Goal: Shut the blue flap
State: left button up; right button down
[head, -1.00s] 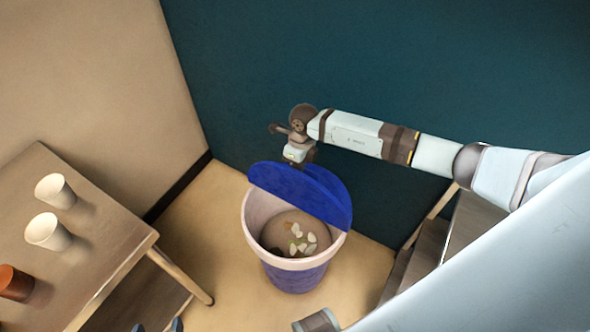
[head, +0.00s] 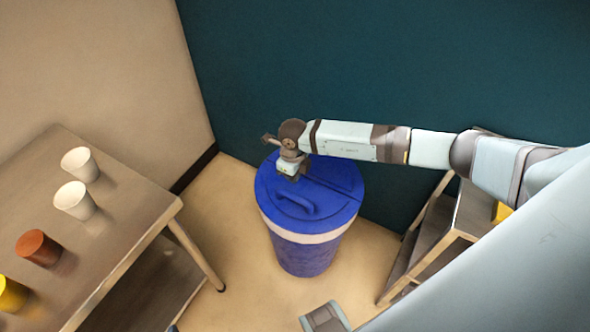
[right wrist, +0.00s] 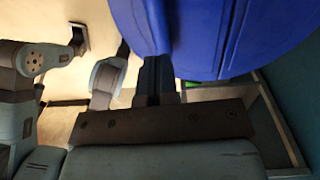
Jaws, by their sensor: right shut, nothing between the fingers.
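The blue flap (head: 310,207), with a raised handle, lies flat across the top of the blue and pale-rimmed bin (head: 303,258). The bin's opening is covered and its inside is hidden. My right gripper (head: 289,178) points down over the left back part of the lid, shut and empty. Whether its tips touch the lid is unclear. In the right wrist view, the dark fingers (right wrist: 155,75) are together against the blue flap (right wrist: 225,30), which fills the upper right.
A wooden table (head: 125,262) at left holds white cups (head: 75,200), a brown-red cup (head: 38,248) and a yellow cup (head: 10,293). A wooden shelf unit (head: 440,235) stands at right. A dark teal wall (head: 400,70) rises behind the bin.

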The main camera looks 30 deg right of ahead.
jog(key=b, duration=0.2)
send_near(282, 221)
jog(key=w+d, duration=0.2)
jog(key=f+b, duration=0.1)
jog(key=f, duration=0.1)
jog(key=s+a+f+b, duration=0.1)
jog(key=f, duration=0.1)
jog(key=a+f+b, duration=0.1)
jog(key=f, duration=0.1)
jog(key=shift+s+f, duration=0.2)
jog(key=shift+s, duration=0.2)
jog(key=shift+a+f+t+h+b, duration=0.15)
jog(key=shift+f+t+h+b, duration=0.3)
jog(key=shift+f, duration=0.35)
pick_arm(q)
notch_tip(282, 221, down, 3)
jog(key=shift+f, duration=0.1)
pick_arm(e)
jog(key=shift+s+f+h, duration=0.25)
